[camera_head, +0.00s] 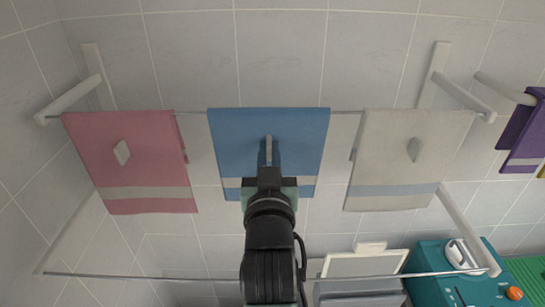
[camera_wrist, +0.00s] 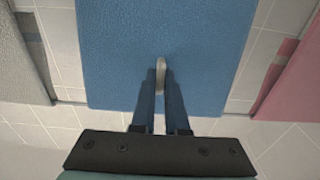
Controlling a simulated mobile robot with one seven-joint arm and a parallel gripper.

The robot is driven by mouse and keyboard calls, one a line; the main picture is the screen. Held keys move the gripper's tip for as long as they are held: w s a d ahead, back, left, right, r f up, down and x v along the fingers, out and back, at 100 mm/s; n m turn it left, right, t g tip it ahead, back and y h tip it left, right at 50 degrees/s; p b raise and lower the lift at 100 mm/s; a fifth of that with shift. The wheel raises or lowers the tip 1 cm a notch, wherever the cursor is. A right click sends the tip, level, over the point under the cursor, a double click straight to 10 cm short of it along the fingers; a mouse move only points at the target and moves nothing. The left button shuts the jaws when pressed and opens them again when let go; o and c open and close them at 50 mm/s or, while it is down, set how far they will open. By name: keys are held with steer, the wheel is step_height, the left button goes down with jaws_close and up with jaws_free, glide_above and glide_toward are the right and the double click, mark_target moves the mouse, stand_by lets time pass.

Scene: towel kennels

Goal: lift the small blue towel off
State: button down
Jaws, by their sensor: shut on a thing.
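The blue towel (camera_head: 235,135) hangs over the back rail between a pink and a cream towel, with a pale band near its lower edge. A pale tab (camera_head: 268,142) stands out from its middle. My gripper (camera_head: 268,160) is in front of the towel, its jaws shut on the tab. In the wrist view the blue towel (camera_wrist: 110,50) fills the middle, and the tab (camera_wrist: 160,70) sits between the fingertips of my gripper (camera_wrist: 161,88). My wrist hides the towel's lower middle in the head view.
The pink towel (camera_head: 140,165) hangs left and the cream towel (camera_head: 385,150) right, both with tabs, on the same rail (camera_head: 345,112). A lower front rail (camera_head: 150,277) crosses beneath. A purple towel (camera_head: 520,135) hangs far right. A teal machine (camera_head: 435,262) stands at lower right.

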stand_by(0.4)
step_height(320, 180, up, 13)
steer(key=s+p, duration=0.1)
steer(key=p, duration=0.8)
steer(key=s+f, duration=0.1)
steer(key=s, duration=1.1)
steer(key=shift+f, duration=0.25)
stand_by(0.3)
